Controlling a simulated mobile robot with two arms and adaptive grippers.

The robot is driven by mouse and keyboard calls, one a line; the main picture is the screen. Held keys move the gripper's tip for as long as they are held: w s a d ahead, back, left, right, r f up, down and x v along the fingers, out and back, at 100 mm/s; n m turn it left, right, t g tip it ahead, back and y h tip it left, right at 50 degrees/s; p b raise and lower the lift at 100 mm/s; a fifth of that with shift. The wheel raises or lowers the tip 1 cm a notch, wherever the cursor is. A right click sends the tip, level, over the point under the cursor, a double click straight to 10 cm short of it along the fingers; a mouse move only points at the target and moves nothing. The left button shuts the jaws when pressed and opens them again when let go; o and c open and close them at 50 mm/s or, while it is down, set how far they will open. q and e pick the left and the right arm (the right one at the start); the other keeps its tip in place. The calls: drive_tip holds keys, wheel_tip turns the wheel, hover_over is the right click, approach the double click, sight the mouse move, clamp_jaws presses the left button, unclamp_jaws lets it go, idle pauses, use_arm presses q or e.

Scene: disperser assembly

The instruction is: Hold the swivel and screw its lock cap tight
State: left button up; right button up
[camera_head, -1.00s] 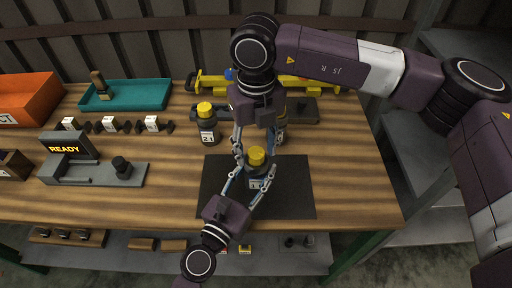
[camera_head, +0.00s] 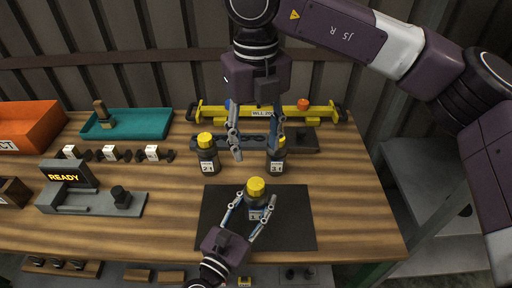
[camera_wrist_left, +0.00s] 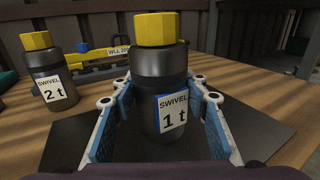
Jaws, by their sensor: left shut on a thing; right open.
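The 1 t swivel (camera_head: 257,203) stands upright on the black mat (camera_head: 296,215), with its yellow lock cap (camera_head: 256,186) on top. My left gripper (camera_head: 251,207) is shut on the swivel's body from the front. In the left wrist view, blue finger pads flank the dark body (camera_wrist_left: 158,85) and its "SWIVEL 1 t" label, below the yellow cap (camera_wrist_left: 155,29). My right gripper (camera_head: 257,150) is open and empty, raised above and behind the cap, clear of it. Whether the cap is fully tight cannot be told.
Two more labelled swivels stand behind the mat: the 2 t one (camera_head: 207,155) and another (camera_head: 277,158) beside my right fingers. A yellow beam (camera_head: 265,113) lies at the back. A READY device (camera_head: 85,190) and teal tray (camera_head: 128,124) are at left.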

use_arm(q)
drive_tip(key=o, duration=1.7)
